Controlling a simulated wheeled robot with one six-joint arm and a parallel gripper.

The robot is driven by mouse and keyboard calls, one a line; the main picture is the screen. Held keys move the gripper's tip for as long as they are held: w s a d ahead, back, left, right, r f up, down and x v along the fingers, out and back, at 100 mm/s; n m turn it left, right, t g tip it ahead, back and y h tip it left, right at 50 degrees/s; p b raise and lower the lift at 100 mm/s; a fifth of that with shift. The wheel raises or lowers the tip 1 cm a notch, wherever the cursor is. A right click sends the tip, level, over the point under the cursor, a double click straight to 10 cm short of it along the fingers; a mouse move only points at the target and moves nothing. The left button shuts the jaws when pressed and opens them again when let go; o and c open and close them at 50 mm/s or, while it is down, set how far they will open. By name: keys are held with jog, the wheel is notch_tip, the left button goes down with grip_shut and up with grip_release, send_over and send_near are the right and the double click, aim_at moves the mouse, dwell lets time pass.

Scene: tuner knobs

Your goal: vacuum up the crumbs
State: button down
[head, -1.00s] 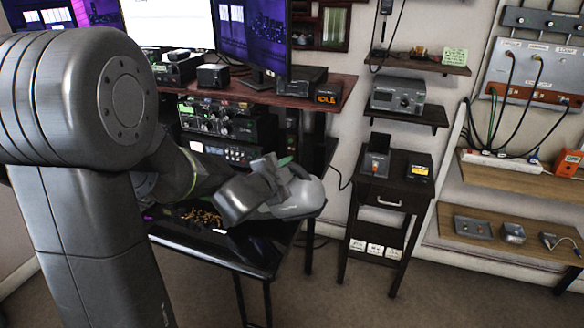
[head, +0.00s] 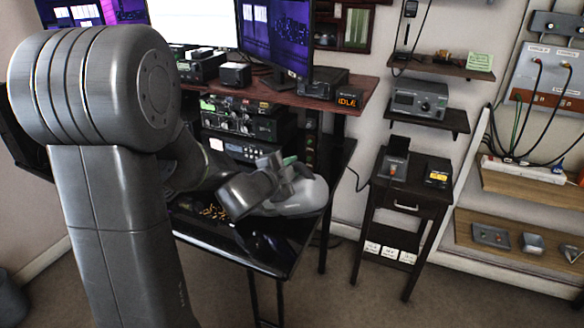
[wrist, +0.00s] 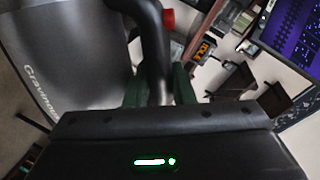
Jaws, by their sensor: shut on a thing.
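My gripper (head: 283,172) is shut on a grey handheld vacuum (head: 297,195), whose rounded body sticks out to the right above the black desk top. The vacuum fills the upper left of the wrist view (wrist: 65,50), with lettering on its side and a red part near its handle. The green finger pads show on both sides of the dark handle there. Small golden crumbs (head: 215,212) lie on the black desk top (head: 265,250), just left of the vacuum. My gripper hides part of the desk, and I cannot tell whether the nozzle touches the crumbs.
A raised shelf with monitors (head: 278,40) and radio gear (head: 240,122) stands behind the desk. A small dark side table (head: 405,200) with a dock (head: 393,165) stands to the right. Wall shelves are farther right. Floor between desk and side table is open.

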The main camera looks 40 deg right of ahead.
jog(key=shift+r, duration=0.15)
jog(key=shift+w+a+p, duration=0.35)
jog(key=shift+w, duration=0.5)
jog(key=shift+w+a+p, duration=0.3)
jog(key=shift+w+a, duration=0.05)
jog(key=shift+w, duration=0.55)
jog(key=shift+w+a+p, duration=0.35)
jog(key=shift+w, duration=0.5)
jog(key=shift+w+a+p, duration=0.3)
jog(key=shift+w+a, duration=0.05)
jog(key=shift+w, duration=0.5)
jog(key=shift+w+a+p, duration=0.3)
jog(key=shift+w+a, duration=0.05)
jog(key=shift+w, duration=0.45)
jog(key=shift+w+a+p, duration=0.3)
jog(key=shift+w+a, duration=0.05)
jog(key=shift+w, duration=0.5)
notch_tip(320, 180, up, 8)
jog(key=p, duration=0.6)
jog(key=shift+p, duration=0.3)
